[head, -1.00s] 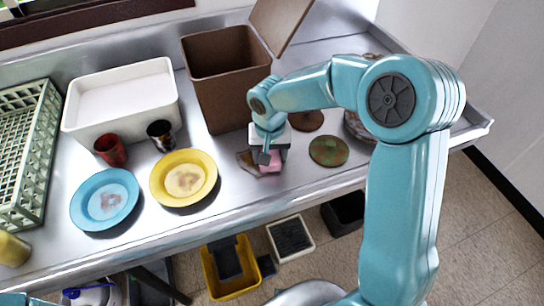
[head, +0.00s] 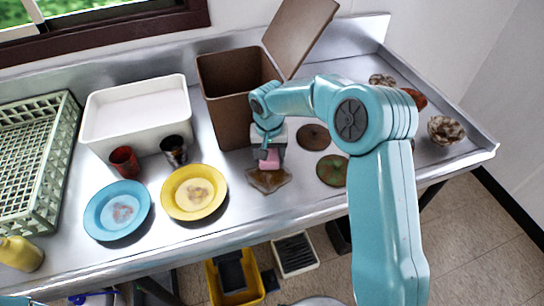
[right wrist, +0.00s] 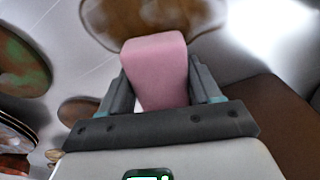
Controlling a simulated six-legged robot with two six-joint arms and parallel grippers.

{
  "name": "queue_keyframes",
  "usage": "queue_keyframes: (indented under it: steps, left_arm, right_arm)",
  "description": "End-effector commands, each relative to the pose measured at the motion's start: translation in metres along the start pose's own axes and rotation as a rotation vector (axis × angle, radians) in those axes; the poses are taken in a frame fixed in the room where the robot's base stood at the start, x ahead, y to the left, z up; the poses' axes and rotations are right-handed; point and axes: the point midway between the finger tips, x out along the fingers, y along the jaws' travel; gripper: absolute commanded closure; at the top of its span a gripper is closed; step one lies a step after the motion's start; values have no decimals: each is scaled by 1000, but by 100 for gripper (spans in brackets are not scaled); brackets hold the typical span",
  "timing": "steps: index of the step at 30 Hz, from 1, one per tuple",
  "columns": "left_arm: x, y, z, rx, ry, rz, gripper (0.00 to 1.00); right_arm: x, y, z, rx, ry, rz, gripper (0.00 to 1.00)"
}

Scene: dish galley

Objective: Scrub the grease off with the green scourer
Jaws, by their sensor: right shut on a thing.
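My right gripper (head: 270,152) is shut on a pink block (head: 269,160), which looks like a sponge. It also shows between the fingers in the right wrist view (right wrist: 158,70). A brown, shiny grease patch (head: 268,182) lies on the steel counter, just in front of the block in the head view. In the right wrist view the patch (right wrist: 135,15) lies beyond the block. I cannot tell whether the block touches the counter. I cannot make out a green scourer; a flat round disc (head: 332,170) right of the patch is mottled green and brown. My left gripper is not in view.
A brown bin (head: 228,105) with raised lid stands behind the gripper. Left are a white tub (head: 140,120), two cups, a blue plate (head: 117,232), a yellow plate (head: 194,212) and a green rack (head: 55,185).

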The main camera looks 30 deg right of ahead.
Motion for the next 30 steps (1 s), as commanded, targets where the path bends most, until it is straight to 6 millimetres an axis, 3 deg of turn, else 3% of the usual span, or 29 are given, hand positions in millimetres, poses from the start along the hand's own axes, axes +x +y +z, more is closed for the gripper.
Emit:
queue_keyframes:
  steps: [5, 16, 30]
  left_arm:
    - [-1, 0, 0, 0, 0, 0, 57]
    - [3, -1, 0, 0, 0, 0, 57]
    - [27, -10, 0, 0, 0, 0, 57]
  right_arm:
    - [4, -2, -6, 1, 5, -2, 70]
    - [4, -23, 3, -1, 1, -5, 70]
    - [-1, -9, 41, 2, -8, 2, 70]
